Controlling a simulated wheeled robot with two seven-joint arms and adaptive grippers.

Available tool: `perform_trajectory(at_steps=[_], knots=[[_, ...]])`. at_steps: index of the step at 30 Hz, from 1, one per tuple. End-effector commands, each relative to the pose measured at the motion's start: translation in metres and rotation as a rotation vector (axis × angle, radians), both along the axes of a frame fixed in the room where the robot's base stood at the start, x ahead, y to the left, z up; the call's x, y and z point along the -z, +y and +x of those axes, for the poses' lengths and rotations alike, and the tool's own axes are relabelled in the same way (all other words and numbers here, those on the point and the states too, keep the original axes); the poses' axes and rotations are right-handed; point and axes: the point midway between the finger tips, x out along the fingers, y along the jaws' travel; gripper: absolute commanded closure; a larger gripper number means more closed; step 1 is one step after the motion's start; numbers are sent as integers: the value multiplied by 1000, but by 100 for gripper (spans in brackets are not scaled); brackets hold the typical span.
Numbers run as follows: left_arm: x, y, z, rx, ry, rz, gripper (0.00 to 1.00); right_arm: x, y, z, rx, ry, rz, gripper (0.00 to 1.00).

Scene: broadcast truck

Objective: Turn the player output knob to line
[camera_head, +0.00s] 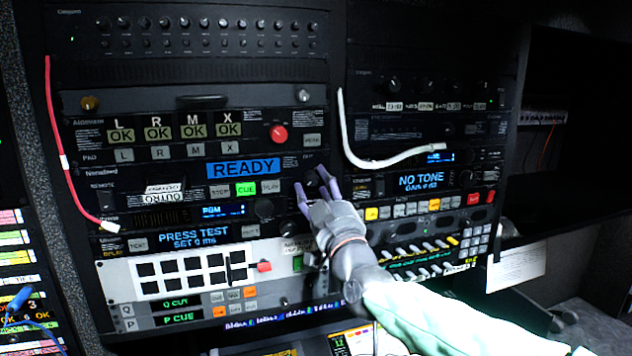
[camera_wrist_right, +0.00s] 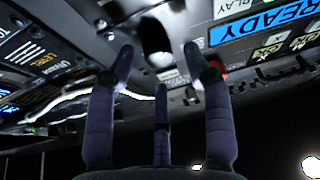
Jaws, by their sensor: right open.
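The player panel has a blue READY display (camera_head: 243,168), which also shows in the wrist view (camera_wrist_right: 262,22). A dark output knob (camera_head: 317,176) sits at the panel's right end, below a small label that seems to read OUT. My right gripper (camera_head: 318,188) is open, with its purple fingers spread around the knob's place. In the wrist view the dark round knob (camera_wrist_right: 155,36) lies between and beyond the fingertips (camera_wrist_right: 160,68). I cannot tell whether the fingers touch it, and its pointer setting is not readable. My left gripper is not in view.
A red knob (camera_head: 278,133) is just above left of the gripper. A white cable (camera_head: 350,140) hangs to the right, and a red cable (camera_head: 62,150) at the left. A white button panel (camera_head: 190,270) is below. Open dark space lies at the right.

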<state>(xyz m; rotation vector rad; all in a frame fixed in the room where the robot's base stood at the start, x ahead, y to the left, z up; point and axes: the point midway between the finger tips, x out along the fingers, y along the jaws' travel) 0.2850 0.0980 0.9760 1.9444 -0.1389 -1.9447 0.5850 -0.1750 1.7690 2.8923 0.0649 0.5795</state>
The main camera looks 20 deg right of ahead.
Motion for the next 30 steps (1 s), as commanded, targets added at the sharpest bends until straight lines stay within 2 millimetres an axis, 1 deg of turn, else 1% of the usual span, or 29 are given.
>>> perform_trajectory(at_steps=[3, 12, 13, 14, 15, 18, 26, 30], knots=[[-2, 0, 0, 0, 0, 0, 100, -2, 1, 6, -1, 1, 0, 49], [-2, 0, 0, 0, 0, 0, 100, -2, 1, 7, -1, 0, 0, 49], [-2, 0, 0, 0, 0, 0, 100, -2, 1, 7, -1, 1, 0, 54], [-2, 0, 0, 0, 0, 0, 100, -2, 1, 7, -1, 1, 0, 63], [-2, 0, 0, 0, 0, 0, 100, -2, 1, 7, -1, 1, 0, 74], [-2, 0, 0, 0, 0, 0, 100, -2, 1, 7, -1, 0, 0, 100], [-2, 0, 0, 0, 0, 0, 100, -3, 1, 7, -1, -1, 9, 100], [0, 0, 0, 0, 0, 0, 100, -3, 2, 6, -2, 0, 47, 100]])
